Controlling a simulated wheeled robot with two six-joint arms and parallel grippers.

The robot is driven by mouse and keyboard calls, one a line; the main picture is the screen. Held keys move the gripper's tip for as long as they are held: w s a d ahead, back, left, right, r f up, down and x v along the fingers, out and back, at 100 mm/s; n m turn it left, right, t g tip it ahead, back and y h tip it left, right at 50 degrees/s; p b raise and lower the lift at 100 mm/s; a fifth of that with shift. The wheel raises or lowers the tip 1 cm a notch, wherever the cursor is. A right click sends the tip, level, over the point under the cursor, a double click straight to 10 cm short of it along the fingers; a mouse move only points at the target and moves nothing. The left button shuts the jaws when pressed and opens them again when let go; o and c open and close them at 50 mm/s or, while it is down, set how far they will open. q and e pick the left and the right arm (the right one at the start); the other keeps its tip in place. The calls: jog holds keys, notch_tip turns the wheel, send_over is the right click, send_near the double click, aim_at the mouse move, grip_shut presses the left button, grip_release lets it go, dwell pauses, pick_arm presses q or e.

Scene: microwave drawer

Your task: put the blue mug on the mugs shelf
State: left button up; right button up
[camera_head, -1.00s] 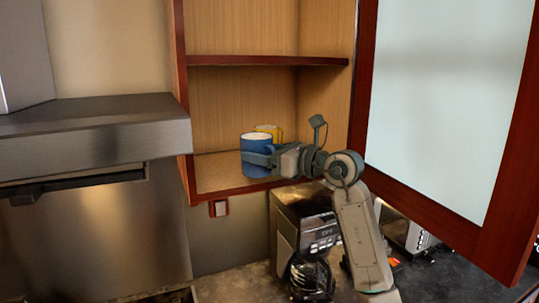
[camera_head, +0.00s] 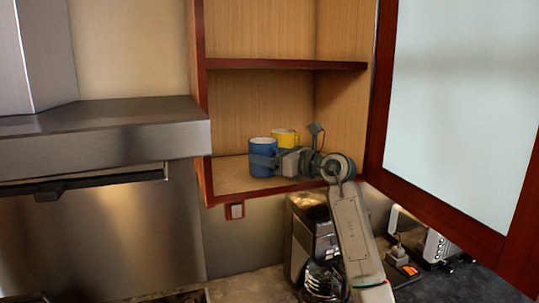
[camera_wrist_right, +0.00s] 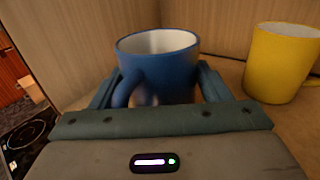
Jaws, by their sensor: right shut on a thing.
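The blue mug (camera_head: 262,157) is upright inside the open cabinet, at the lower shelf (camera_head: 228,178). My right gripper (camera_head: 268,160) is shut on the mug from its near right side. In the right wrist view the blue mug (camera_wrist_right: 157,64) sits between the two fingers (camera_wrist_right: 158,92), its handle toward the camera. I cannot tell whether the mug's base touches the shelf. A yellow mug (camera_head: 285,137) stands behind and to the right of it; it also shows in the right wrist view (camera_wrist_right: 283,65). My left gripper is not in view.
The cabinet's frosted glass door (camera_head: 455,95) stands open on the right. An upper shelf edge (camera_head: 285,64) runs above the mugs. A steel range hood (camera_head: 100,140) is on the left. A coffee maker (camera_head: 318,245) and a toaster (camera_head: 435,245) stand below.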

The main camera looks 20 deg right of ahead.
jog(key=shift+f, duration=0.4)
dwell(0.4)
jog(key=o, duration=1.2)
jog(key=shift+s, duration=0.1)
jog(key=shift+o, duration=0.2)
jog(key=shift+s+d+f+b, duration=0.15)
jog(key=shift+s+d+b, duration=0.2)
jog(key=shift+b, duration=0.4)
jog(key=b+v, duration=0.5)
jog(key=v, duration=0.4)
jog(key=shift+s+d+r, duration=0.15)
jog(key=shift+s+r, duration=0.05)
jog(key=shift+s, duration=0.15)
